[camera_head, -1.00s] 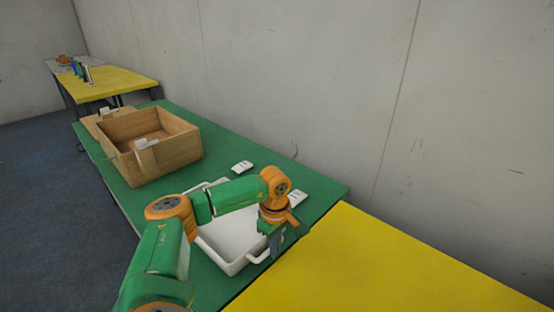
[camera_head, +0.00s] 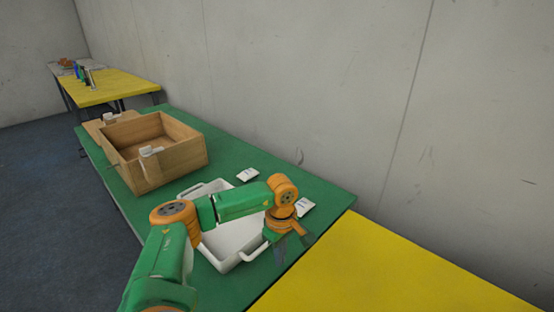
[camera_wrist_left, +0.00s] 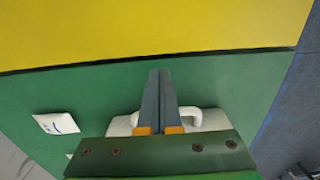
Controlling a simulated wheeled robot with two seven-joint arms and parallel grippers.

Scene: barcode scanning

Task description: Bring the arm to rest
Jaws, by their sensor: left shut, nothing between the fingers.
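My left arm (camera_head: 232,203) comes in from the left in the head view and reaches across a white tray (camera_head: 238,258) on the green table. My left gripper (camera_head: 293,252) hangs at the tray's right end, near the table's edge. In the left wrist view the two grey fingers of the gripper (camera_wrist_left: 158,76) meet at the tips, with nothing between them. The tray's handle (camera_wrist_left: 196,116) shows beside the fingers there. My right gripper is not in view.
A wooden box (camera_head: 184,158) stands further back on the green table (camera_head: 222,150). White packets lie on the table (camera_head: 248,174) behind the tray and near the gripper (camera_head: 304,206). A yellow table (camera_head: 390,270) adjoins at right, bare where visible. A wall runs behind.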

